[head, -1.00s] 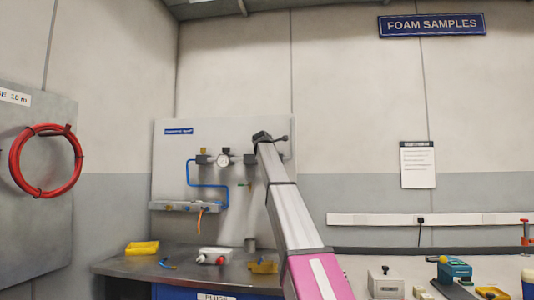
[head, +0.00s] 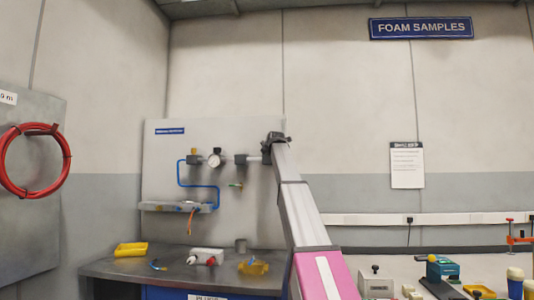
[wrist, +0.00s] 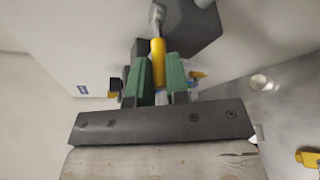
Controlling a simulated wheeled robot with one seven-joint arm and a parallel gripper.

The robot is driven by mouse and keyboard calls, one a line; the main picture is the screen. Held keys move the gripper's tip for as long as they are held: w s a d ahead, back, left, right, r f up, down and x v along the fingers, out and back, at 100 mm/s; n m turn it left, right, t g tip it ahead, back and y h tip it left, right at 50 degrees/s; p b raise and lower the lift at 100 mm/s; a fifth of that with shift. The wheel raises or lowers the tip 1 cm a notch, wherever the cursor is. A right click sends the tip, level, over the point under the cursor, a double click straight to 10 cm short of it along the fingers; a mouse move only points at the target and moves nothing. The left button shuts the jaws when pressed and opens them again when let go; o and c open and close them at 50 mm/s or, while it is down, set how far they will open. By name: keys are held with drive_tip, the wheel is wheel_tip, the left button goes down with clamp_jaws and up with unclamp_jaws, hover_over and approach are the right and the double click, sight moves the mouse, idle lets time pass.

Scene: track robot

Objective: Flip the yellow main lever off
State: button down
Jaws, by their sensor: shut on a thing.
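The yellow lever (wrist: 158,50) shows in the wrist view as a yellow sleeve on a grey rod, pointing toward my gripper. My gripper (wrist: 159,78) has green finger pads on either side of the lever's near end and is shut on it. In the head view my gripper (head: 274,141) is at the upper right of the grey wall panel (head: 160,220). There the gripper and arm hide the lever, so I cannot tell its on or off position.
A dark block (wrist: 195,30) is close beside the lever in the wrist view. The panel carries a gauge (head: 214,158), a blue hose (head: 198,186) and small valves.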

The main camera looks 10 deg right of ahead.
drive_tip(key=c, duration=1.1)
unclamp_jaws()
drive_tip(key=shift+s, duration=0.1)
drive_tip(key=v, duration=1)
drive_tip(key=shift+s, duration=0.3)
drive_tip(key=shift+r, duration=0.1)
